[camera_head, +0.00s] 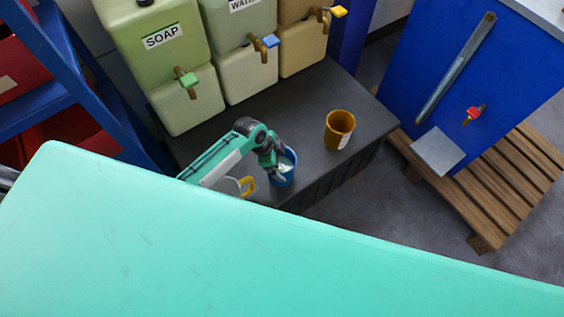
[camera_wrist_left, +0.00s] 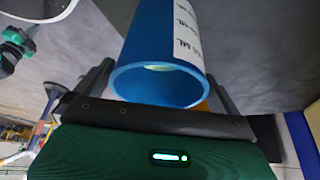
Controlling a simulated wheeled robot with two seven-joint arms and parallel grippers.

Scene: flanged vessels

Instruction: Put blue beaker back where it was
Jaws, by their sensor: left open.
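The blue beaker (camera_head: 288,180) stands near the front edge of the dark counter (camera_head: 304,106) in the head view, with something pale showing inside it. My left gripper (camera_head: 279,173) is at the beaker, partly covering it. In the left wrist view the blue beaker (camera_wrist_left: 150,45), with a white label marked ML, lies between the two dark fingers of my left gripper (camera_wrist_left: 160,80). The jaws are open, one finger on each side of the beaker. I cannot tell whether either finger touches it. My right gripper does not show.
An amber beaker (camera_head: 339,130) stands right of the blue one. A yellow-handled vessel (camera_head: 246,186) is partly hidden at left. Tanks with taps, one labelled SOAP (camera_head: 163,37), line the back. A blue cabinet (camera_head: 480,85) stands on a wooden pallet (camera_head: 500,185).

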